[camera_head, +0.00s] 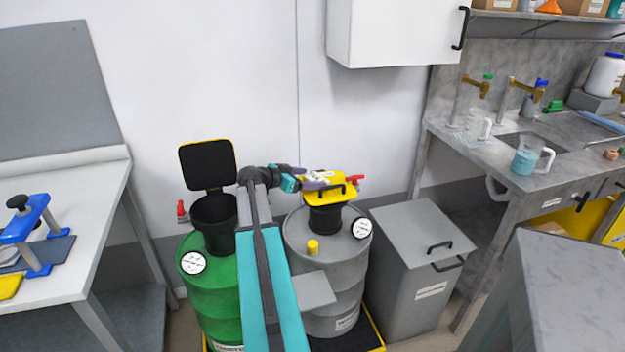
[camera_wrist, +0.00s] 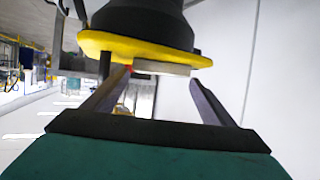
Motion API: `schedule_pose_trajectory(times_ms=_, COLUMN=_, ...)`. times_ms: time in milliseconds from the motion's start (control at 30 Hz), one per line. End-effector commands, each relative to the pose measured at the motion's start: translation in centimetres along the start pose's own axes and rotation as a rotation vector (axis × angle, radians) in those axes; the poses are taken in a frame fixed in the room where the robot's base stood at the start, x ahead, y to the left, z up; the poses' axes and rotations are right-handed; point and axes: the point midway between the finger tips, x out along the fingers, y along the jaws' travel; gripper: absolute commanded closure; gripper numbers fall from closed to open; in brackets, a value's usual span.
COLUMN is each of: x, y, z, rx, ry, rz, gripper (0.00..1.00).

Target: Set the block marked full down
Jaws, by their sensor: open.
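No block with a readable "full" mark shows in either view. My gripper (camera_head: 316,181) is open at the near left side of the yellow lid (camera_head: 328,188) on the grey drum's black funnel (camera_head: 324,218). In the wrist view, my gripper (camera_wrist: 160,78) has its two fingers spread apart. The yellow lid's edge (camera_wrist: 100,42) and the black funnel show just beyond them. A pale strip lies along the yellow edge between the fingertips; I cannot tell what it is or whether the fingers touch anything.
A green drum (camera_head: 212,290) with an open-lidded funnel (camera_head: 214,222) stands left of the grey drum (camera_head: 336,285). A grey lidded bin (camera_head: 420,235) stands to the right. A white bench (camera_head: 75,205) is at left and a sink counter (camera_head: 480,155) at right. A wall cabinet (camera_head: 395,30) hangs above.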

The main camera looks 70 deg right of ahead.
Motion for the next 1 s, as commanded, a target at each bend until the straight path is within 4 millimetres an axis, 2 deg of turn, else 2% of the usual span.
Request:
schedule_pose_trajectory(times_ms=300, x=-5.3, y=0.0, z=0.2, rx=0.000, ry=0.000, rz=-0.003, gripper=0.22)
schedule_pose_trajectory(times_ms=500, x=-8.1, y=0.0, z=0.1, rx=0.000, ry=0.000, rz=-0.002, gripper=0.22)
schedule_pose_trajectory(times_ms=700, x=-9.6, y=0.0, z=0.1, rx=0.000, ry=-0.001, rz=-0.001, gripper=0.22)
schedule_pose_trajectory(times_ms=1000, x=-9.9, y=0.0, z=0.0, rx=0.000, ry=-0.001, rz=0.000, gripper=0.22)
